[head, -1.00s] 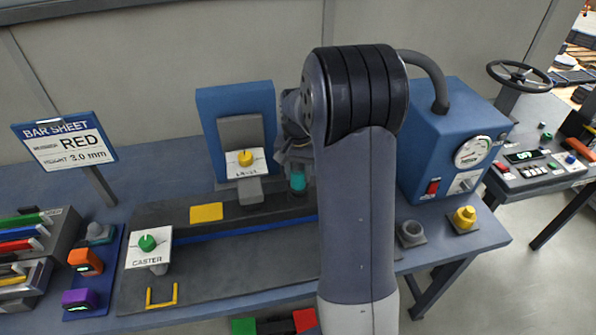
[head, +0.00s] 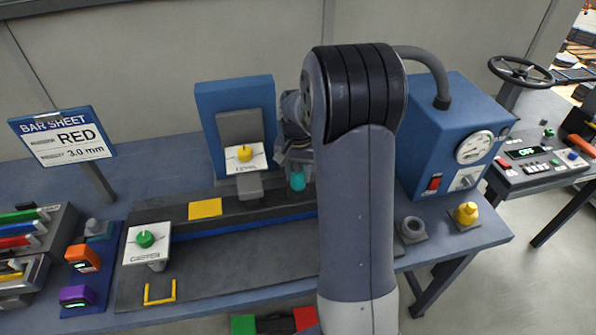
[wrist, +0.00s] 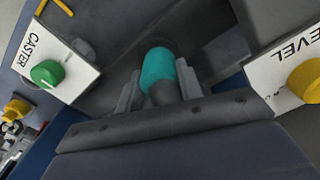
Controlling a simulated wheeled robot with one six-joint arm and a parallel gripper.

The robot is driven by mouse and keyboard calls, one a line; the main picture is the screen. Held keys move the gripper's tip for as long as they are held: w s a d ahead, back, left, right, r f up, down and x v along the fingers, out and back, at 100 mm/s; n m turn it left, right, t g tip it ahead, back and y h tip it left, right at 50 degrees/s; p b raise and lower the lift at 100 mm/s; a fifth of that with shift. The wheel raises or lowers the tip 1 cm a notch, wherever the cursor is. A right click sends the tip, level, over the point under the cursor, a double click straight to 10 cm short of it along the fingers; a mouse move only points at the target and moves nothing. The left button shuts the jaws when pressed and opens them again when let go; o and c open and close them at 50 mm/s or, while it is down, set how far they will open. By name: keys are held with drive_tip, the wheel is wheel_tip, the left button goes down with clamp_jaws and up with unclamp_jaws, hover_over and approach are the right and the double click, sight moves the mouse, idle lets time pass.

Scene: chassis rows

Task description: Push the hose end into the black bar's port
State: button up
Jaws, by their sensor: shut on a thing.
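My gripper (wrist: 159,90) is shut on the hose end (wrist: 157,67), which has a teal collar and a dark part between the fingers. In the head view the teal collar (head: 297,181) shows beside my arm, over the dark bar (head: 265,203) along the back of the fixture. Whether the collar touches the bar or its port cannot be told; the port is hidden. My arm hides much of the bar's right part.
The LEVEL dial (head: 245,154) stands close left of my gripper, the CASTER dial (head: 147,240) further left. A blue box with a gauge (head: 455,140) and grey hose stands right. A grey ring (head: 412,230) and yellow fitting (head: 466,213) sit at the table's right.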

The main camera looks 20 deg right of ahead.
drive_tip(key=shift+f, duration=0.1)
drive_tip(key=o, duration=1.1)
wheel_tip(320, 180, up, 11)
drive_tip(key=shift+f+b, duration=0.1)
drive_tip(key=shift+b, duration=0.4)
drive_tip(key=shift+f, duration=0.1)
wheel_tip(320, 180, down, 11)
drive_tip(key=shift+r+p, duration=0.2)
drive_tip(key=shift+p, duration=0.35)
drive_tip(key=shift+r, duration=0.25)
